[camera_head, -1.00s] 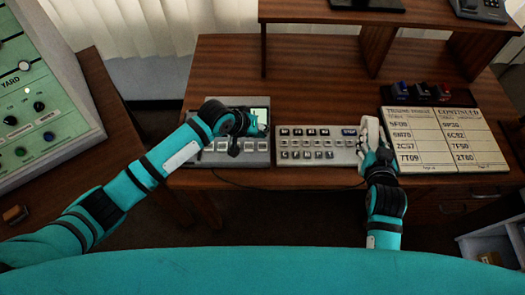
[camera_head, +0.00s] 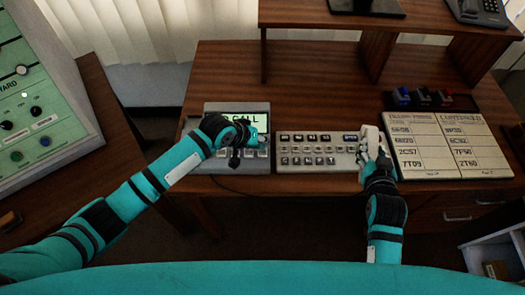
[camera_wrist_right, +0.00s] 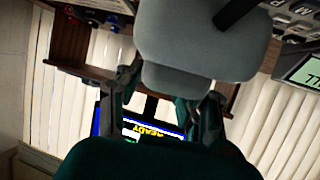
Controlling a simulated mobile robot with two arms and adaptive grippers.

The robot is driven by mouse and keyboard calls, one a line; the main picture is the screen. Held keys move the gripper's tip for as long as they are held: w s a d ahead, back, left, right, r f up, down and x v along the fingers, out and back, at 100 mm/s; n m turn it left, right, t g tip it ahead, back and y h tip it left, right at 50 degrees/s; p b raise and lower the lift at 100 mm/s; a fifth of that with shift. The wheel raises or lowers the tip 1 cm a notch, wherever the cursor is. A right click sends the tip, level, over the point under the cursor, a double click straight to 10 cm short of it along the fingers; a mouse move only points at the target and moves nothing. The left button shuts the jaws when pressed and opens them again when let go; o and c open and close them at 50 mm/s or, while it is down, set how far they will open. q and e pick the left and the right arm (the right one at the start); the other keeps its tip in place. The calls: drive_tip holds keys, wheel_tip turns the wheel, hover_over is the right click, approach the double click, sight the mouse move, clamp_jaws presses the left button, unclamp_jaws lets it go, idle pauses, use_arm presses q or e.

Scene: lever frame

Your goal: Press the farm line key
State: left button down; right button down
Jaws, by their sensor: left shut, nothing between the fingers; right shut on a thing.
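A grey phone console (camera_head: 264,108) with a lit green display (camera_head: 252,122) stands on the desk at centre left. The display reads "CALL" with its left part hidden by my arm. A row of pale keys (camera_head: 262,153) runs below it; their labels are too small to read, so I cannot tell which is the farm line key. My left gripper (camera_head: 235,157) is shut and empty over this key row, hiding some keys; contact is unclear. My right gripper (camera_head: 373,148) is shut on a pale grey handset (camera_head: 366,140), which also shows large in the right wrist view (camera_wrist_right: 195,45).
A grey keypad panel (camera_head: 312,167) lies between the grippers. A board with printed code cards (camera_head: 450,145) lies right of it, with coloured stamps (camera_head: 423,97) behind. A green yard panel (camera_head: 35,100) stands left. The back of the desk (camera_head: 310,70) is clear.

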use_arm(q)
drive_tip(key=shift+f, duration=0.1)
idle(0.7)
drive_tip(key=shift+f, duration=0.3)
